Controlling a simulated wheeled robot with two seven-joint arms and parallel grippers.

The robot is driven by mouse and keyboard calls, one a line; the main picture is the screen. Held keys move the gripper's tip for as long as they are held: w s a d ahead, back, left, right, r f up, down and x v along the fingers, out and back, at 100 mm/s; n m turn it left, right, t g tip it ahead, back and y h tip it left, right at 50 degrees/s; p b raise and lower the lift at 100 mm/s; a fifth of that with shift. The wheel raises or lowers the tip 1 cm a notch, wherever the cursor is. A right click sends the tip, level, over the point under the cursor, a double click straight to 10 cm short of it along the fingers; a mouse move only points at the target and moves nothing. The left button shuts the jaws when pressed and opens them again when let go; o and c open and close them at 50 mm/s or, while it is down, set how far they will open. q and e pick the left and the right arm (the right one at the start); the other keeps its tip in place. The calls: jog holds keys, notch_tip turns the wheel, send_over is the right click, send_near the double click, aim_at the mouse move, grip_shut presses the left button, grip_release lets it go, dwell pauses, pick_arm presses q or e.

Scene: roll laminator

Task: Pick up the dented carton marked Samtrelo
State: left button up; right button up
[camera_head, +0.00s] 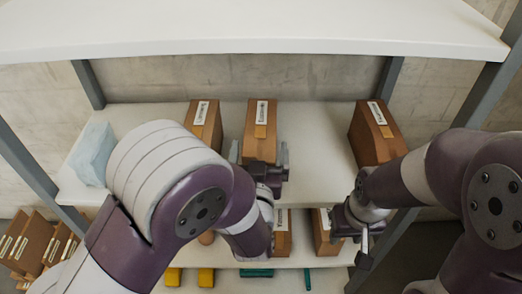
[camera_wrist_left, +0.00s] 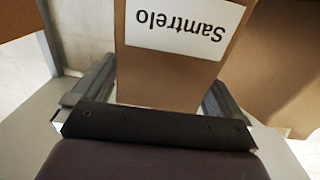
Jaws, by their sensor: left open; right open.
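The carton marked Samtrelo (camera_wrist_left: 170,75) fills the middle of the left wrist view, its white label upside down. The middle carton (camera_head: 259,118) on the upper loaded shelf stands directly ahead of my left gripper (camera_head: 260,152) in the head view. My left gripper is open, with one finger on each side of the Samtrelo carton's near end; I cannot tell whether they touch it. No dent shows clearly on the visible faces. My right gripper (camera_head: 351,236) is open and empty, low at the right, in front of the shelf.
A brown carton (camera_head: 204,126) stands to the left and another (camera_head: 376,134) to the right on the same shelf (camera_head: 315,140). A pale blue block (camera_head: 93,153) is at its left end. Lower shelves hold more cartons. A white board (camera_head: 250,30) is overhead; grey posts flank the shelves.

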pick_arm(q)
jog(key=c, duration=1.2)
